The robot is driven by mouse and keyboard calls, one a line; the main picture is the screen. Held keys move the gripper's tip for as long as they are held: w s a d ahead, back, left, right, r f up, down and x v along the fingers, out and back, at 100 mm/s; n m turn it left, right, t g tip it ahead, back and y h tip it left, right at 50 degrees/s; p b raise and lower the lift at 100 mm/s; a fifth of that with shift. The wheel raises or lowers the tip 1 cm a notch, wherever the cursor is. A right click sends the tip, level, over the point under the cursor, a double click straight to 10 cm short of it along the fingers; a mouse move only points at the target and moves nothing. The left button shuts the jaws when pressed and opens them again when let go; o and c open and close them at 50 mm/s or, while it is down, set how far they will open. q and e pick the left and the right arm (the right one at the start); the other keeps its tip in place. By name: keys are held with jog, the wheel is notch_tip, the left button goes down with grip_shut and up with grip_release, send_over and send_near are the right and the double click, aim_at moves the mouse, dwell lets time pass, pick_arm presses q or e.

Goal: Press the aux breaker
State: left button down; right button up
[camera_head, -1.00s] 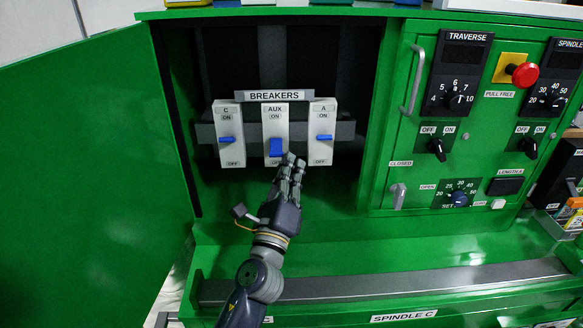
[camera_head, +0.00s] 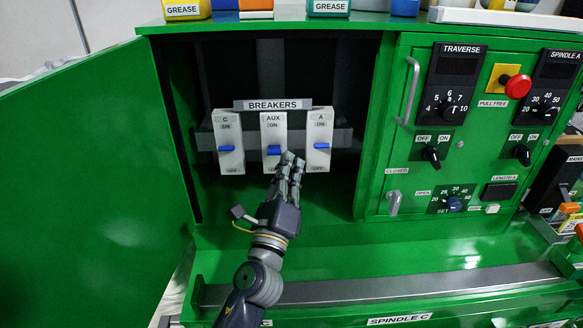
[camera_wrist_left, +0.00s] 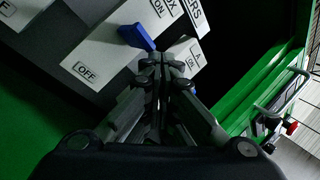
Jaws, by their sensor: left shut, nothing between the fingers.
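The aux breaker (camera_head: 274,128) is the middle of three white breakers under the BREAKERS label (camera_head: 273,104) in the open green cabinet. My left gripper (camera_head: 289,160) is shut and empty. Its fingertips are at the lower right of the aux switch and cover part of the OFF label. In the left wrist view, the blue switch (camera_wrist_left: 136,37) stands out just beyond the fingertips (camera_wrist_left: 150,62); I cannot tell whether they touch. My right gripper is not in view.
Breaker C (camera_head: 228,130) stands to the left and breaker A (camera_head: 318,130) to the right, both close by. The open cabinet door (camera_head: 90,180) fills the left side. A control panel with knobs and a red button (camera_head: 518,86) is at the right.

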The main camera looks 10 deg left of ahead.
pick_arm(q)
jog(key=shift+s+a, duration=0.1)
jog(key=shift+s, duration=0.05)
jog(key=v, duration=1.2)
jog(key=shift+r, duration=0.15)
dwell(0.5)
